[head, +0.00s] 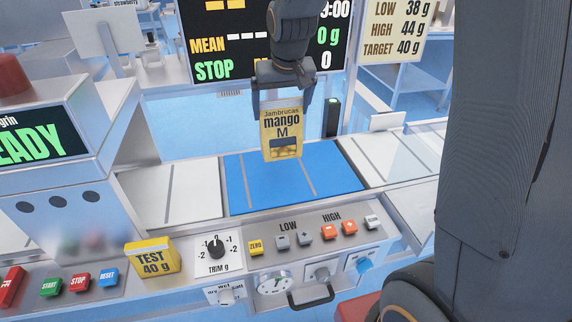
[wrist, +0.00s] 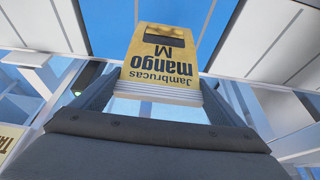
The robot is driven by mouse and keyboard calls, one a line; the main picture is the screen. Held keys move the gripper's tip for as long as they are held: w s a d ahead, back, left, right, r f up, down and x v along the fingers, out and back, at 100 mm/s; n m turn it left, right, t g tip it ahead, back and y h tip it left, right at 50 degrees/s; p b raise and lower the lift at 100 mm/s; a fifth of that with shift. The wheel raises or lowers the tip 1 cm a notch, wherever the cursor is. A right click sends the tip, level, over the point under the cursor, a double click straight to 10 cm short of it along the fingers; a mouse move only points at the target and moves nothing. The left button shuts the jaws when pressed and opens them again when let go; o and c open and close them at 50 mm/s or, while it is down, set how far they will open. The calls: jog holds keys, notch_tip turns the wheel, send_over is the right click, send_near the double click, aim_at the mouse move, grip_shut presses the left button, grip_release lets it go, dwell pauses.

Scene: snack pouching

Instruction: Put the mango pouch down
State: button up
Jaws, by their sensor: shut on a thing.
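The mango pouch (head: 282,141) is yellow, labelled "Jambrucas mango M", and hangs upright over the blue weighing section (head: 335,177) of the belt in the head view. My gripper (head: 283,103) is shut on its upper part, one finger on each side. In the wrist view the pouch (wrist: 158,62) shows between the fingers (wrist: 155,105), its label upside down. I cannot tell for certain whether its bottom edge touches the blue surface.
White belt sections lie left (head: 172,192) and right (head: 385,155) of the blue one. A yellow "TEST 40 g" block (head: 151,257) sits on the front panel among buttons and a trim knob (head: 215,247). A display board (head: 225,45) stands behind. A READY screen (head: 38,143) is at left.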

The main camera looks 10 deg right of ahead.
aim_at(283, 131)
notch_tip(283, 131, down, 10)
jog(key=shift+d+r+p, duration=0.1)
jog(key=shift+r+p, duration=0.15)
jog(key=shift+p, duration=0.75)
jog(key=shift+f, duration=0.1)
jog(key=o, duration=1)
jog(key=shift+c, duration=0.2)
jog(key=shift+o, duration=0.3)
jog(key=shift+r, duration=0.2)
jog(key=b+v, duration=0.3)
jog(key=v, duration=0.9)
jog(key=s+d+f+g, duration=0.1)
jog(key=s+f, duration=0.4)
jog(key=s, duration=0.4)
jog(key=s+d+f+g, duration=0.2)
jog(key=s+f, duration=0.3)
jog(key=s, duration=0.5)
jog(key=shift+s+d+f, duration=0.15)
